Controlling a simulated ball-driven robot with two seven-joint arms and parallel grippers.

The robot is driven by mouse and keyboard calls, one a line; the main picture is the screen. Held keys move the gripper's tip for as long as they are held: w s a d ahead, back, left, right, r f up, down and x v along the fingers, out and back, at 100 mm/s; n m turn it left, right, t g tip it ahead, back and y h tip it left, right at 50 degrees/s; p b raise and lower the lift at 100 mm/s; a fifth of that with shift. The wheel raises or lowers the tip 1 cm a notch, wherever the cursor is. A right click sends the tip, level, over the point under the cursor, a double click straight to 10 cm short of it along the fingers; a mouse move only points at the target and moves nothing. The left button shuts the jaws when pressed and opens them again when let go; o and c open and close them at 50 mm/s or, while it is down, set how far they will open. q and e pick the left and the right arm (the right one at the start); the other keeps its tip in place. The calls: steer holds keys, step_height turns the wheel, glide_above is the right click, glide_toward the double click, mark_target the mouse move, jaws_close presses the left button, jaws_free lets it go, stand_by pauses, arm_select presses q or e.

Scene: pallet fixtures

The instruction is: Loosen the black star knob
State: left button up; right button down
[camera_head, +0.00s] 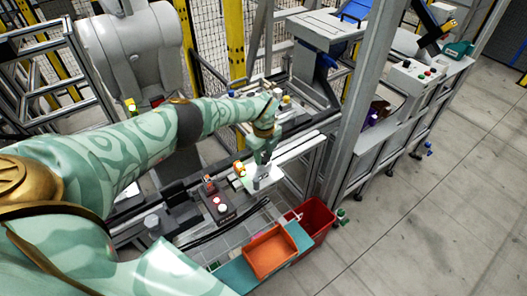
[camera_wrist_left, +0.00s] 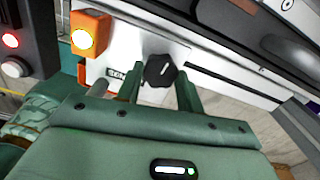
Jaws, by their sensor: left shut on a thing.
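The black star knob (camera_wrist_left: 160,70) sits on a pale metal plate in the left wrist view, with a light mark on its face. The two green fingers of my left gripper (camera_wrist_left: 160,88) lie on either side of the knob and are shut on it. In the head view my left gripper (camera_head: 262,178) reaches down to the pale plate by the bench edge, and the knob is too small or hidden to make out there. My right gripper is not in view.
An orange block with a lit yellow button (camera_wrist_left: 83,40) stands close left of the knob. A dark box with red and white buttons (camera_head: 220,202) is nearby. An orange tray (camera_head: 270,250) and a red bin (camera_head: 318,218) lie in front. Open floor is at right.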

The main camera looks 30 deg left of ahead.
arm_select(q)
steer(key=shift+w+r+n+p, duration=0.1)
steer(key=shift+n+p, duration=0.45)
steer(key=shift+n, duration=1.05)
steer(key=shift+a, duration=0.1)
steer(key=o, duration=1)
step_height(320, 180, up, 8)
steer(key=p, duration=0.5)
step_height(320, 180, up, 8)
steer(key=p, duration=0.1)
glide_above(264, 157)
steer(key=shift+r, duration=0.1)
